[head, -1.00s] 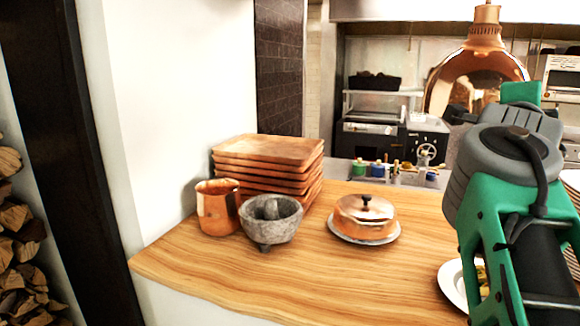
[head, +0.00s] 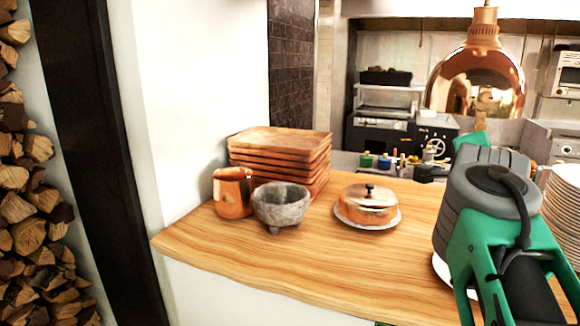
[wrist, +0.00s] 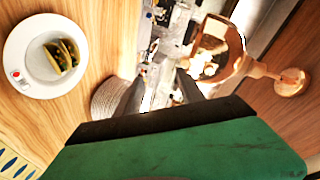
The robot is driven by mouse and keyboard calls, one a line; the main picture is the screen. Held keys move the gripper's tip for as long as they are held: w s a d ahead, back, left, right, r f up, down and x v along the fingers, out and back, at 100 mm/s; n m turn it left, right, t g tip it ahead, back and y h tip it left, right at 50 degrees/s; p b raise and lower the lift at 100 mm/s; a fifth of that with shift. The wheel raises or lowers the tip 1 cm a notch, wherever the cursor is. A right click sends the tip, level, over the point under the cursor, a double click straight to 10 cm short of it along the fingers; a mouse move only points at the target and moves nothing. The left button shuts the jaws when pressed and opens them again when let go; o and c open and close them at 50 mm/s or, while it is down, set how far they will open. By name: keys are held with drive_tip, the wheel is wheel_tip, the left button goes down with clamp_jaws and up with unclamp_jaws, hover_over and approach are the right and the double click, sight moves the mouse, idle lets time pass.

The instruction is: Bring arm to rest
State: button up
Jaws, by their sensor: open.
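My arm, green and grey, rises at the right of the head view, and its fingertips are hidden there. In the wrist view my gripper (wrist: 160,98) shows two dark fingers spread apart with nothing between them. It is above the wooden counter (head: 300,270). A white plate with tacos (wrist: 30,75) lies at the left of the wrist view, apart from the fingers. In the head view only a sliver of a white plate (head: 440,270) shows beside my arm.
A copper lamp (head: 478,80) hangs near my arm. A plate stack (head: 565,205) stands at the right. A copper cloche (head: 367,205), stone mortar (head: 281,207), copper mug (head: 233,193) and wooden trays (head: 280,150) stand on the counter. The counter's front is clear.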

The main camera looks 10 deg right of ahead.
drive_tip(key=a+f+n+g+y+p, duration=0.1)
drive_tip(key=a+f+n+y, duration=0.2)
drive_tip(key=a+f+n, duration=0.4)
drive_tip(key=a+f+n+g+y+p, duration=0.1)
drive_tip(key=a+f+n+y, duration=0.3)
drive_tip(key=f, duration=0.6)
drive_tip(key=s+a+f+n+g+y+p, duration=0.1)
drive_tip(key=s+a+f+n+g, duration=0.2)
drive_tip(key=s+a+f, duration=0.3)
drive_tip(key=s+a+f+n+g+y+p, duration=0.1)
drive_tip(key=s+a+f+n+g, duration=0.2)
drive_tip(key=s+a+f+n, duration=0.3)
drive_tip(key=a+f, duration=0.3)
drive_tip(key=f, duration=0.2)
drive_tip(key=shift+f+n+g+y, duration=0.3)
drive_tip(key=shift+y, duration=0.1)
